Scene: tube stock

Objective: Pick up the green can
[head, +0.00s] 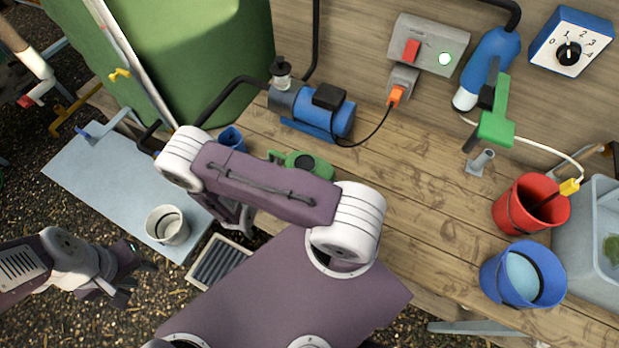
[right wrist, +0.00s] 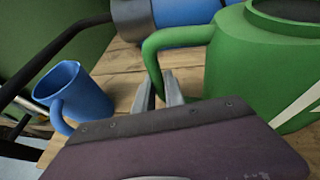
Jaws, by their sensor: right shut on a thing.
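The green can (head: 312,166) stands on the wooden bench, largely hidden behind my right arm in the head view. In the right wrist view, the green can (right wrist: 245,70) fills the right side, with its round opening at the top and a curved handle on its left. My right gripper (right wrist: 160,92) is shut on the lower part of that handle, one finger on each side. In the head view this gripper is hidden by my arm. My left gripper (head: 133,278) is open and empty at the lower left, away from the can.
A blue mug (right wrist: 75,92) stands left of the can. A blue pump (head: 325,112) with a black hose is close behind it. A red bucket (head: 527,207) and a blue bucket (head: 522,275) stand at the right. The middle of the bench (head: 410,190) is mostly clear.

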